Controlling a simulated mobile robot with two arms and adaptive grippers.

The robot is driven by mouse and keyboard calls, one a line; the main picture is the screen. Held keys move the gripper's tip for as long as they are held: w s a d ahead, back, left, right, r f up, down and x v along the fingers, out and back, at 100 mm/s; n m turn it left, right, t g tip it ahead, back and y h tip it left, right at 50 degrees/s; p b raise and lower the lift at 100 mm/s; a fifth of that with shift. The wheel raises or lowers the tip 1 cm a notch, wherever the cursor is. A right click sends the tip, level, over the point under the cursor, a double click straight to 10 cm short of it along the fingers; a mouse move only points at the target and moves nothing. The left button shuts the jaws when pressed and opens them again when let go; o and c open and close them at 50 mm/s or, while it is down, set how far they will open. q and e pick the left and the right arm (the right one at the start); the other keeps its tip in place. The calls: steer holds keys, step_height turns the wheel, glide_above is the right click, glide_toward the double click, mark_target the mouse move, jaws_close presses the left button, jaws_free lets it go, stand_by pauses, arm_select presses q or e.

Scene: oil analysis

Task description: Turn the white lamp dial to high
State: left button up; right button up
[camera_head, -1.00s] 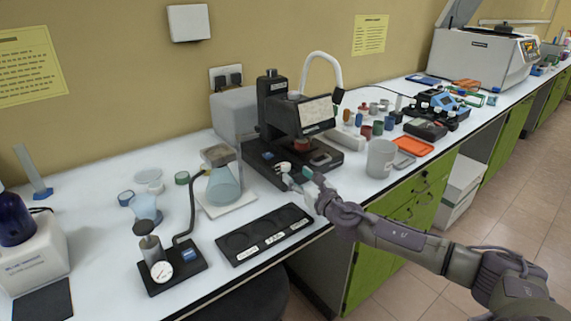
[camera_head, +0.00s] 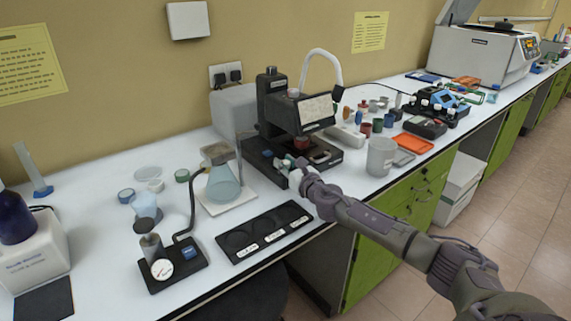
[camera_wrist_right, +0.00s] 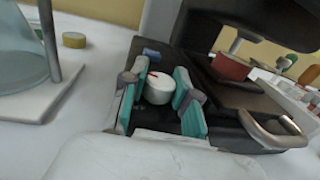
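The white lamp dial (camera_wrist_right: 160,90) has a red pointer mark and sits on the front of the black base of the dark instrument (camera_head: 296,118). My right gripper (camera_wrist_right: 162,88) has its two teal-padded fingers apart, one on each side of the dial. The dial lies between the pads; I cannot tell whether they touch it. In the head view my right gripper (camera_head: 288,171) is at the front left of the instrument's base, and its hand largely hides the dial. The mark points up and left in the wrist view. My left gripper is not in view.
A flask on a white plate (camera_head: 228,205) stands left of the instrument. A black tray (camera_head: 283,225) with round recesses lies in front. A grey beaker (camera_head: 381,157) stands to the right.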

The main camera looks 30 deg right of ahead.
jaws_close()
steer(key=shift+r+m+h+p, duration=0.15)
steer(key=shift+m+h+p, duration=0.15)
steer(key=shift+p, duration=0.25)
steer(key=m+h+p, duration=0.2)
steer(key=h+p, duration=0.1)
steer(key=shift+a+r+g+h+p, duration=0.1)
steer(key=shift+g+h+p, duration=0.2)
steer(key=shift+h+p, duration=0.1)
steer(key=shift+m+g+h+p, duration=0.4)
steer(key=shift+m+h, duration=0.4)
steer(key=shift+h, duration=0.2)
steer(key=shift+f+m+g+h+p, duration=0.2)
steer(key=shift+m+g+h+p, duration=0.15)
steer(key=shift+m+g+h, duration=0.7)
steer(key=shift+t+h, duration=0.25)
steer(key=shift+h, duration=0.1)
steer(key=o, duration=0.8)
jaws_free()
steer(key=shift+c, duration=0.2)
